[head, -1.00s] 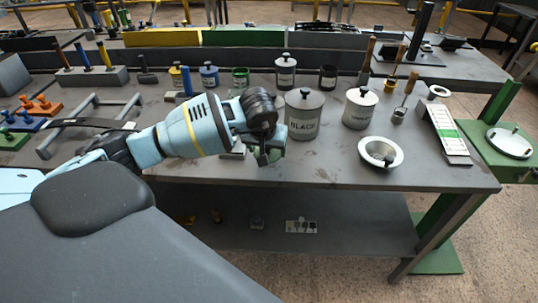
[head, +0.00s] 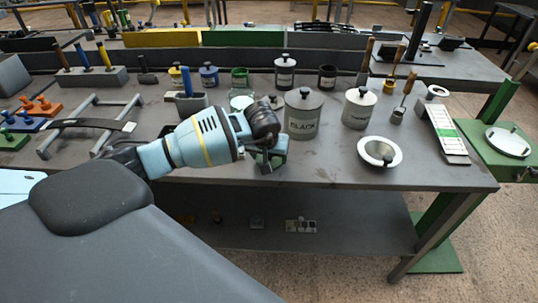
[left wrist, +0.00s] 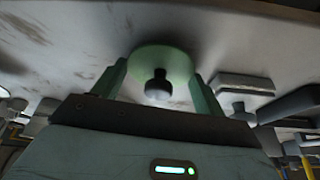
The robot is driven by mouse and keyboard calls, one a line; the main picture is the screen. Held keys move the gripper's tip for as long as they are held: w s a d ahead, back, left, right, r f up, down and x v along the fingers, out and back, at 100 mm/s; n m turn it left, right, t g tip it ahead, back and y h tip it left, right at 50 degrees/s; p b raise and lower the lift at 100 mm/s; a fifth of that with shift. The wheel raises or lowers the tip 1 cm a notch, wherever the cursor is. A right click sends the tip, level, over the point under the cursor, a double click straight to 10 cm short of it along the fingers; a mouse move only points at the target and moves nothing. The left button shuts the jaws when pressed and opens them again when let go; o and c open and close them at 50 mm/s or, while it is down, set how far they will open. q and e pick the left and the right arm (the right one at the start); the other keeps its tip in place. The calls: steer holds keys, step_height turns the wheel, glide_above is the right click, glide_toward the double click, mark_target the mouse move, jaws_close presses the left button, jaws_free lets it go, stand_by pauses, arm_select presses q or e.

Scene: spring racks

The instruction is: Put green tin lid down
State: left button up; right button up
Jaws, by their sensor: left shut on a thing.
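The green tin lid (left wrist: 165,60) is a pale green disc with a dark knob (left wrist: 158,86), seen in the left wrist view between the two fingers. My left gripper (left wrist: 158,90) is shut on it, a finger at either side. In the head view my left gripper (head: 268,158) is over the front part of the bench, left of the grey BLACK canister, and mostly hides the lid. I cannot tell whether the lid touches the bench top. A green tin (head: 240,77) stands further back. My right gripper is not in view.
The BLACK canister (head: 304,115) stands close to the right of my gripper, with another lidded canister (head: 360,108) beyond it. A white-rimmed bowl (head: 380,152) is further right. A pale round thing (head: 242,101) lies behind my gripper. The front bench strip (head: 325,168) is clear.

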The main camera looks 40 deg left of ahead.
arm_select(q)
steer(key=o, duration=1)
steer(key=shift+f, duration=0.1)
steer(key=shift+s+r, duration=0.1)
steer(key=shift+r, duration=0.55)
steer(key=v, duration=1.1)
steer(key=shift+s+p, duration=0.1)
steer(key=shift+p, duration=0.3)
steer(key=shift+d, duration=0.1)
